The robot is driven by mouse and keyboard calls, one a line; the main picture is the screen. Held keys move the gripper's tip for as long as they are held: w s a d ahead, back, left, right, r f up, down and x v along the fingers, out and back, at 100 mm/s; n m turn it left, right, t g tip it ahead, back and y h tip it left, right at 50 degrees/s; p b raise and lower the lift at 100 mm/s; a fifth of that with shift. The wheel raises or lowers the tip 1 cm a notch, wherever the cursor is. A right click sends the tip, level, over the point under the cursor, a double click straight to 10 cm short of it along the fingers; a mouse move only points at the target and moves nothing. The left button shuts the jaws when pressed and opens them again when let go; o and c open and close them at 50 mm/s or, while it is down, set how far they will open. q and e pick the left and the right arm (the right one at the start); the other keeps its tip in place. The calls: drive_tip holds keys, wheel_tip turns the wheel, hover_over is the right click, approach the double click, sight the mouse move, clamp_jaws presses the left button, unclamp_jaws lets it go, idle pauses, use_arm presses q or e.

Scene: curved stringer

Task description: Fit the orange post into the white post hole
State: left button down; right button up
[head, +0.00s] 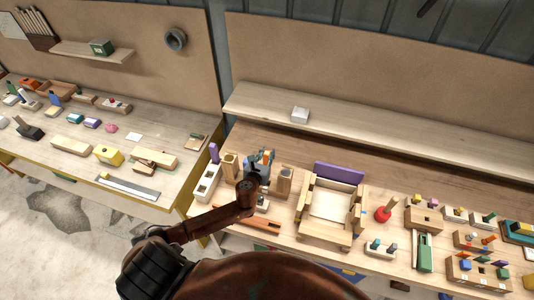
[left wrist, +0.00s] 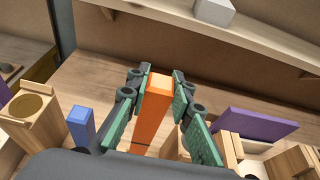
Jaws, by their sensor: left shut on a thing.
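My left gripper (head: 259,164) is above the bench, left of the wooden chair-like frame. In the left wrist view its green-padded fingers (left wrist: 152,100) are shut on the upright orange post (left wrist: 153,113). The post's lower end is hidden by the gripper body. A white block with square holes (head: 206,187) lies near the bench's left edge, left of the gripper. A purple post (head: 214,153) stands at its far end. I cannot tell which hole is the white post hole. My right gripper is not in view.
Wooden blocks (head: 230,165) stand close beside the gripper, one with a round top opening in the wrist view (left wrist: 31,106). A blue post (left wrist: 81,124) stands near it. The wooden frame with a purple back (head: 339,174) is on the right. A raised shelf (head: 370,135) runs behind.

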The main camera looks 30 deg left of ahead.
sight(266, 164)
use_arm(q)
drive_tip(key=shift+w, duration=0.15)
drive_tip(key=shift+f, duration=0.6)
drive_tip(key=shift+f+b, duration=0.35)
drive_tip(key=shift+b, duration=0.15)
wheel_tip(266, 164, down, 2)
drive_tip(key=shift+f+b, duration=0.25)
drive_tip(key=shift+b, duration=0.6)
drive_tip(key=shift+f+b, duration=0.45)
drive_tip(key=shift+f, duration=0.3)
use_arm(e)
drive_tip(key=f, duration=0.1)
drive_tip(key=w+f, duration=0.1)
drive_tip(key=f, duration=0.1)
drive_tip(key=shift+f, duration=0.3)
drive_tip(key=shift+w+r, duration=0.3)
